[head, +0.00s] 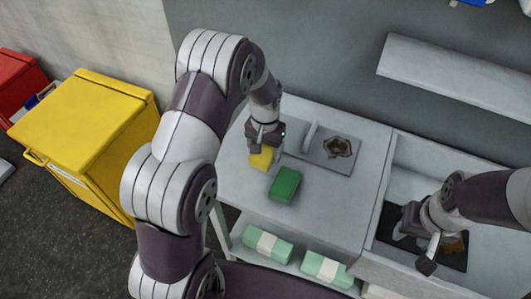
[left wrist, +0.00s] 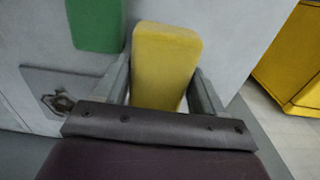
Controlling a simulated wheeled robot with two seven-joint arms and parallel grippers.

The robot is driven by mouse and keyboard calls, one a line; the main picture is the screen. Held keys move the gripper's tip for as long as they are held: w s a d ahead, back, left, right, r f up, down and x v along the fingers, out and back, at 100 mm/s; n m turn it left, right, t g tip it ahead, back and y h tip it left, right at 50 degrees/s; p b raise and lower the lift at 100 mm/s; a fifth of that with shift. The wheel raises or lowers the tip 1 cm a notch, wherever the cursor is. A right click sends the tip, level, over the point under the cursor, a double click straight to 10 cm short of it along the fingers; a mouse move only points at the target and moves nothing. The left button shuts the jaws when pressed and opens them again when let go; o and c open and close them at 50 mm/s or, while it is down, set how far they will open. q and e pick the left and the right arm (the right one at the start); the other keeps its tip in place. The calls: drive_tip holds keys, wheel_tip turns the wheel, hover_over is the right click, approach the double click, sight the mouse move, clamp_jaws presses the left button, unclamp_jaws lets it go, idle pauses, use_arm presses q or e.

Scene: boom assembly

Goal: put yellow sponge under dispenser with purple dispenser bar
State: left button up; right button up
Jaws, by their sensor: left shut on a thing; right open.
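The yellow sponge (head: 261,158) is between the fingers of my left gripper (head: 263,146), near the left part of the grey counter. In the left wrist view the yellow sponge (left wrist: 165,62) stands between both fingers, and the left gripper (left wrist: 160,90) is shut on it. I cannot tell whether the sponge touches the counter. A green sponge (head: 285,185) lies on the counter just right of and nearer than the yellow one; it also shows in the left wrist view (left wrist: 96,24). My right gripper (head: 428,248) is open over the recessed right section. I see no purple dispenser bar.
A grey plate (head: 305,157) with an upright handle and a brownish round patch lies behind the green sponge. Wrapped green packs (head: 267,245) sit on the lower shelf. A yellow bin (head: 80,125) stands left. A dark mat (head: 455,258) lies below my right gripper.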

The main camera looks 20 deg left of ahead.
sight(262, 158)
use_arm(q)
drive_tip(key=f, duration=0.2)
drive_tip(key=a+f+p, duration=0.1)
drive_tip(key=f, duration=0.1)
drive_tip(key=shift+f, duration=0.35)
drive_tip(key=shift+f, duration=0.1)
drive_tip(key=o, duration=0.7)
